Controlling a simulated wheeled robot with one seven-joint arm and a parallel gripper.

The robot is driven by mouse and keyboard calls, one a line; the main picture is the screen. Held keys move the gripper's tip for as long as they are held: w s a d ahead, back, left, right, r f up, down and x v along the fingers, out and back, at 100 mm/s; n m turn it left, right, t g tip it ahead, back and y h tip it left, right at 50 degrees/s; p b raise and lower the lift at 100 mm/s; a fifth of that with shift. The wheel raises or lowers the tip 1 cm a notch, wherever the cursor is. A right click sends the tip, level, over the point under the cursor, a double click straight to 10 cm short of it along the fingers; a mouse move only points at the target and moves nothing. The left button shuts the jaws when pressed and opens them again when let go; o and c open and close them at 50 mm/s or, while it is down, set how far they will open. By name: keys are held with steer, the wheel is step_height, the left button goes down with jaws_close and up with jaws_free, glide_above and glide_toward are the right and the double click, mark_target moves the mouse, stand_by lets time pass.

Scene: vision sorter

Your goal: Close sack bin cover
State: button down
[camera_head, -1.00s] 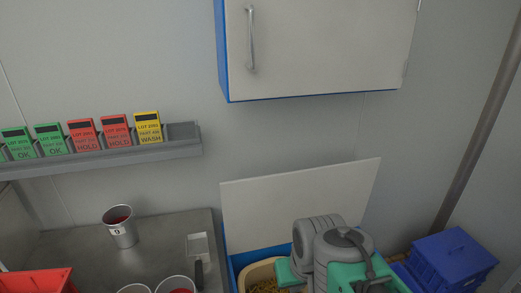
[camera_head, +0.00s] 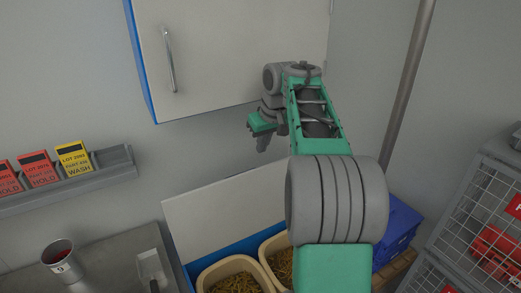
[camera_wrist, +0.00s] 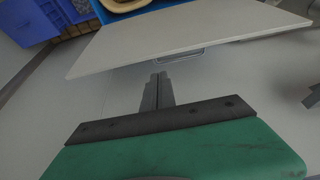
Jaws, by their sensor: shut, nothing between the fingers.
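The sack bin cover (camera_head: 225,202) is a pale flat panel standing raised, leaning back towards the wall, at the rear of a blue bin (camera_head: 232,250). In the wrist view the cover (camera_wrist: 190,36) crosses the upper part, with a dark bar handle (camera_wrist: 181,56) by its lower edge. My gripper (camera_head: 263,145) hangs just above the cover's upper edge in the head view. In the wrist view my gripper (camera_wrist: 158,75) is shut and empty, its fingertips apart from the handle. My arm hides the cover's right end in the head view.
Two cream tubs (camera_head: 238,271) of brownish contents sit in the bin. A wall cabinet (camera_head: 230,50) hangs above. A blue crate (camera_head: 397,232) and a wire cage (camera_head: 480,215) stand right. A metal cup (camera_head: 62,262) sits on the left counter.

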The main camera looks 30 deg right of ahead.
steer(key=x, duration=0.8)
steer(key=shift+w+f+p, duration=0.15)
steer(key=shift+f+p, duration=0.1)
steer(key=shift+p, duration=0.1)
